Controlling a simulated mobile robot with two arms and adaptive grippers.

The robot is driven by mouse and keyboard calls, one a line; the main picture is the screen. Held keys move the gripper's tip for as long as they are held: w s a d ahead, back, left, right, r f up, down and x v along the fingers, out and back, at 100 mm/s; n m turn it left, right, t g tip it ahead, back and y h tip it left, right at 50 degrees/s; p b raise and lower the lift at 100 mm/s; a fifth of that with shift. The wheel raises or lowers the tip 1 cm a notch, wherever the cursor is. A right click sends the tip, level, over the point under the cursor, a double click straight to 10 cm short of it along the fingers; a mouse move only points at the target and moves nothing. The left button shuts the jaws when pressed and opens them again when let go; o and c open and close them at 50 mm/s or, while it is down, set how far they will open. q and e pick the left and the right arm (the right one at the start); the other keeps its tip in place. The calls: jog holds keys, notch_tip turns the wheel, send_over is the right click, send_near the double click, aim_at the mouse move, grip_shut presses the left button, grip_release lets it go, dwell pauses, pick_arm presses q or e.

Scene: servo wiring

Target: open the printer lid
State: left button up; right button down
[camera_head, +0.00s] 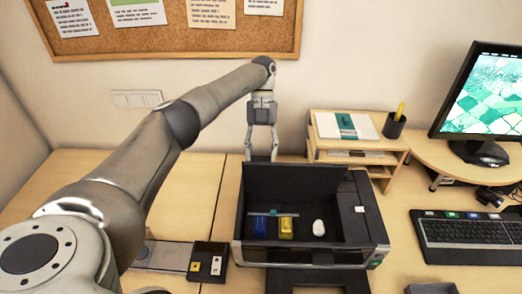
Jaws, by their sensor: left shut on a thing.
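The black printer (374,228) stands on the desk at the centre, with its top open. Inside I see a blue block (259,227), a yellow block (286,228) and a white rounded piece (318,228). A dark panel, which looks like the printer lid (300,180), stands raised along the back of the opening. My left gripper (262,156) reaches in from the left, points down and is shut at the panel's top left edge. The exact contact at its fingertips is small and partly hidden. My right gripper is not in view.
A small wooden shelf (352,144) with papers and a pen cup (394,125) stands behind right. A monitor (484,95) and keyboard (467,234) are at the right. A black box with switches (207,262) lies left of the printer. The back left desk is clear.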

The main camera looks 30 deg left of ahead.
pick_arm(q)
jog(key=shift+a+f, duration=0.1)
jog(key=shift+f, duration=0.3)
jog(key=o, duration=1.4)
jog(key=shift+w+a+f, duration=0.1)
jog(key=shift+w+a, duration=0.05)
jog(key=shift+w, duration=0.25)
jog(key=shift+o, duration=0.2)
notch_tip(320, 180, up, 10)
jog(key=shift+s, duration=0.15)
